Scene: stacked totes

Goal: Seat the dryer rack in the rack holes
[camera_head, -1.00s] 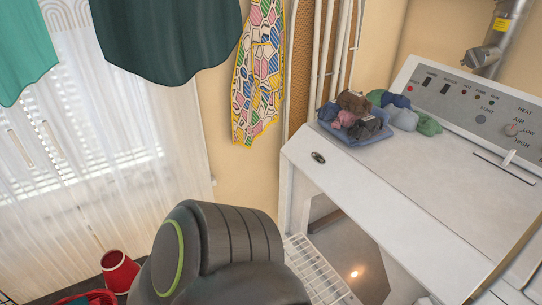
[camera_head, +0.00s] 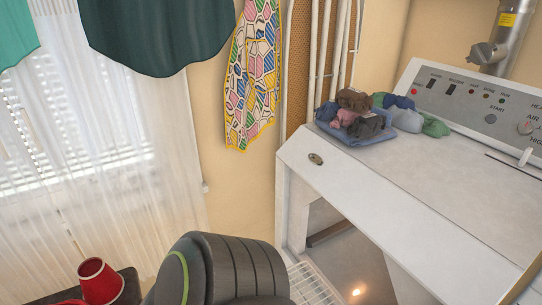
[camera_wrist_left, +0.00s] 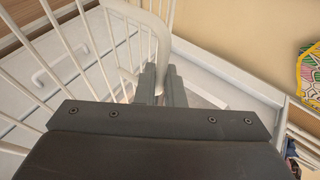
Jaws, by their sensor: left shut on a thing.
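The dryer rack (camera_wrist_left: 95,50) is a white wire rack filling the upper left of the left wrist view. My left gripper (camera_wrist_left: 163,78) is shut on one of its rounded white bars. In the head view a white barred piece that looks like the rack (camera_head: 311,284) shows at the bottom edge, beside my dark arm. The arm hides the left gripper there. I cannot make out the rack holes in either view. My right gripper is not in view.
Folded cloth and rolled socks (camera_head: 358,118) lie on the dryer's top. The control panel (camera_head: 480,105) stands behind. A red bucket (camera_head: 98,280) is at lower left. Clothes, including a patterned cloth (camera_head: 252,75), hang above. Pipes (camera_head: 330,60) run up the wall.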

